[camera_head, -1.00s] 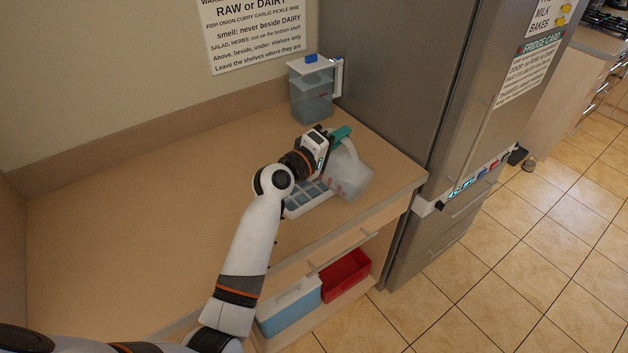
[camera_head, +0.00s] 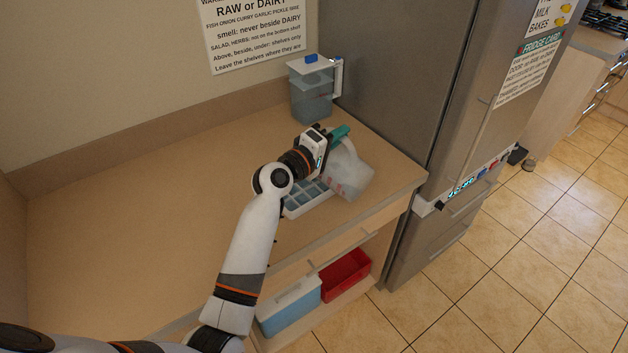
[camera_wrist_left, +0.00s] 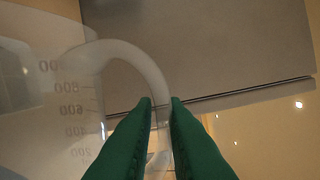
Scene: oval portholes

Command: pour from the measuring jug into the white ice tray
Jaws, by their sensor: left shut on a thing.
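The measuring jug (camera_head: 349,176) is translucent with red marks and hangs tilted over the right part of the ice tray in the head view. My left gripper (camera_head: 341,134), with green fingers, is shut on the jug's handle. In the left wrist view the fingers (camera_wrist_left: 161,104) close around the curved handle (camera_wrist_left: 140,62), and the jug's scale shows at left. The white ice tray (camera_head: 308,196) lies on the counter near its front edge, with bluish cells. Its right end is hidden by the jug. I cannot make out a stream of liquid. My right gripper is not in view.
A lidded pitcher (camera_head: 312,92) of bluish liquid stands at the back against the steel fridge (camera_head: 395,75). The counter (camera_head: 130,215) is clear on the left. A blue bin (camera_head: 290,306) and a red bin (camera_head: 345,277) sit on the shelf below.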

